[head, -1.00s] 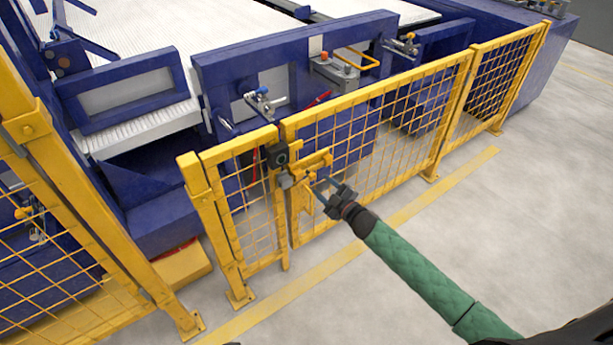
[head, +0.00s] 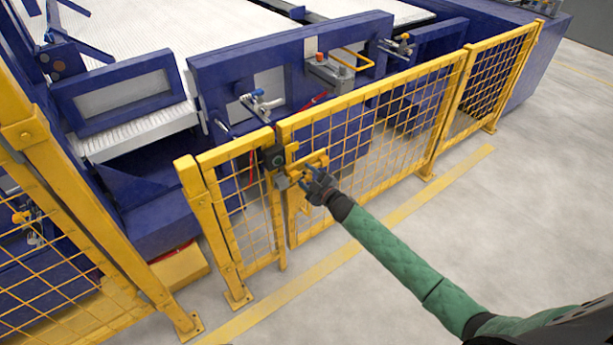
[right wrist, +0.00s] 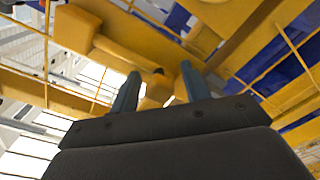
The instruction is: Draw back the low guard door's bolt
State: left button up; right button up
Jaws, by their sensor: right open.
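The low guard door (head: 340,170) is a yellow frame with wire mesh and appears closed against a narrow yellow mesh panel (head: 240,205) on its left. The yellow bolt assembly (head: 318,158) sits at the door's upper left, beside a dark lock block (head: 273,157). My right gripper (head: 308,180) is at the bolt assembly, just in front of it. In the right wrist view its two fingers (right wrist: 157,88) are apart, with yellow bolt parts (right wrist: 155,75) showing between and beyond them. I cannot tell whether the fingers touch the bolt. My left gripper is out of view.
A taller yellow mesh fence (head: 70,220) stands at the left. Blue machinery (head: 240,70) with valves and a grey box lies behind the door. The grey floor with a yellow line (head: 400,215) is clear in front.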

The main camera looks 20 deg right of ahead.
aim_at(317, 165)
grip_shut()
jog(key=d, duration=0.1)
jog(key=w+d, duration=0.1)
jog(key=d, duration=0.1)
jog(key=w+d, duration=0.1)
jog(key=d, duration=0.1)
jog(key=shift+d, duration=0.35)
jog(key=shift+w+r, duration=0.1)
jog(key=shift+r, duration=0.05)
grip_release()
jog(key=shift+d, duration=0.15)
